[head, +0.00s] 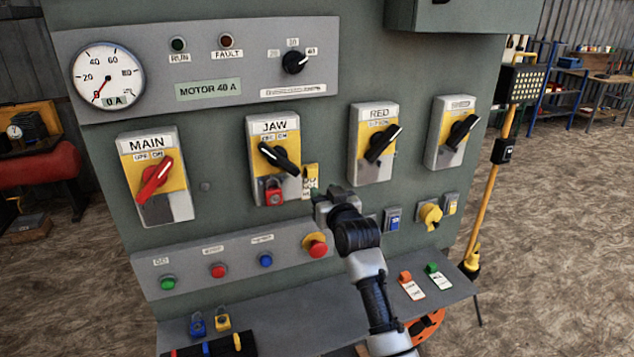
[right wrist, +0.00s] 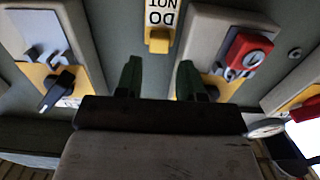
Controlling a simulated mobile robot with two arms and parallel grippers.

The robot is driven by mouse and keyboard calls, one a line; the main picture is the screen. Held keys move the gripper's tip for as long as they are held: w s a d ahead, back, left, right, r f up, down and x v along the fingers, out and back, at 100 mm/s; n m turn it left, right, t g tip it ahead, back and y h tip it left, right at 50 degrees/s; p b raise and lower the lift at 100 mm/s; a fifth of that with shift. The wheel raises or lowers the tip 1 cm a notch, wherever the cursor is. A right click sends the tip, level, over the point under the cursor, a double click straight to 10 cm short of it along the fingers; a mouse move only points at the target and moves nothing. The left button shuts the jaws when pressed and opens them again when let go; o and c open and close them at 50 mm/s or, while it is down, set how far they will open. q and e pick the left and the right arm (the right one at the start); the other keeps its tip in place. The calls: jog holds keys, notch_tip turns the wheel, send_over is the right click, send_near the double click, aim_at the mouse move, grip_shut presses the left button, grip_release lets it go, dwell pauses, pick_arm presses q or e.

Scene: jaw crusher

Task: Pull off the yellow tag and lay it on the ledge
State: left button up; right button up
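The yellow tag (head: 310,180), with a white printed part, hangs on the panel just right of the JAW switch. In the right wrist view the tag (right wrist: 161,20) is upside down, its white part reading "DO NOT", cut off by the top edge. My right gripper (head: 318,200) is just below and right of the tag, partly covering its lower end in the head view. Its green fingers (right wrist: 159,80) are apart with nothing between them, and the tag lies beyond the gap. The grey ledge (head: 290,335) runs along the panel's foot. My left gripper is not in view.
A red padlock (head: 274,193) hangs at the JAW switch, left of the tag. A red emergency button (head: 316,245) is below. On the ledge are orange-topped (head: 411,286) and green-topped (head: 439,276) tags at right and padlocks (head: 198,324) at left; its middle looks clear.

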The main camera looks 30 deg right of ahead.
aim_at(309, 172)
jog(key=p+x, duration=0.1)
jog(key=x, duration=0.7)
jog(key=c, duration=0.6)
jog(key=shift+o, duration=0.2)
jog(key=shift+a+p, duration=0.1)
jog(key=shift+p, duration=0.2)
jog(key=shift+f, duration=0.1)
jog(key=p+v, duration=0.4)
jog(key=v, duration=0.1)
dwell(0.3)
